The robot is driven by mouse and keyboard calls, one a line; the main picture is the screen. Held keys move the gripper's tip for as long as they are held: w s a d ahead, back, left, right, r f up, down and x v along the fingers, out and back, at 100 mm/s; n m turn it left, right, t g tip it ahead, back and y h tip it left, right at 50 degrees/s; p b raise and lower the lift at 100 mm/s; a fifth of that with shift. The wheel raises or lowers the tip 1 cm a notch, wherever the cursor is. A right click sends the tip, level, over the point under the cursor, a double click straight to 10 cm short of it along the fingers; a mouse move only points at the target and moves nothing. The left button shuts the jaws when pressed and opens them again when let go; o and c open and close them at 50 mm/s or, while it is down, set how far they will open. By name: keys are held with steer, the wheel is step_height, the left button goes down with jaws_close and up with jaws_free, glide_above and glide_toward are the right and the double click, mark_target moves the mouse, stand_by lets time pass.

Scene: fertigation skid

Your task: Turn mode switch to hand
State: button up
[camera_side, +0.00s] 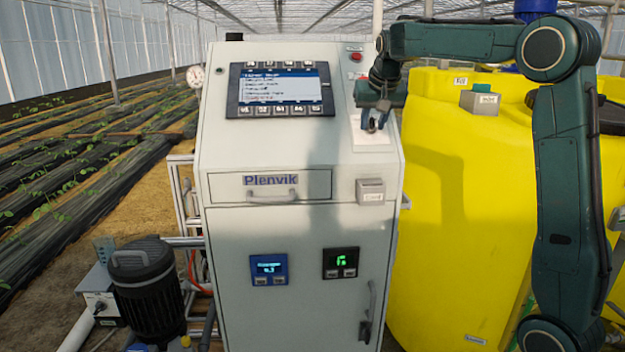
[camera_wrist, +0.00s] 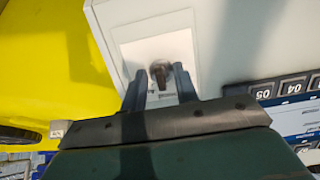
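The mode switch is a small dark rotary knob (camera_wrist: 161,73) on a pale square plate (camera_wrist: 130,40) in the wrist view. In the side view the plate (camera_side: 372,141) is on the sloped cabinet panel, right of the display. My gripper (camera_wrist: 159,76) has its two grey fingers apart, one on each side of the knob, with gaps visible in the wrist view. Whether the tips reach the knob's depth is unclear. In the side view my gripper (camera_side: 375,121) is in front of the plate and largely hides the knob. The position labels are not readable.
A display with buttons (camera_side: 280,88) is left of my gripper. A red button (camera_side: 356,56) sits above on the panel. A small grey box (camera_side: 370,191) is below on the cabinet front. A yellow tank (camera_side: 455,220) stands close on the right.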

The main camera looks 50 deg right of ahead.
steer(key=shift+r, duration=0.15)
steer(key=v, duration=1.3)
steer(key=shift+r, duration=0.2)
steer(key=shift+s+a, duration=0.1)
stand_by(0.6)
steer(key=s+a+f+n+t+y, duration=0.1)
steer(key=s+a+f+n+y, duration=0.3)
steer(key=s+a+f+n, duration=0.5)
steer(key=s+a+f, duration=1)
steer(key=s+f, duration=0.2)
steer(key=s, duration=0.1)
steer(key=shift+a+f+y, duration=0.25)
steer(key=shift+f+y, duration=0.05)
steer(key=shift+f, duration=0.1)
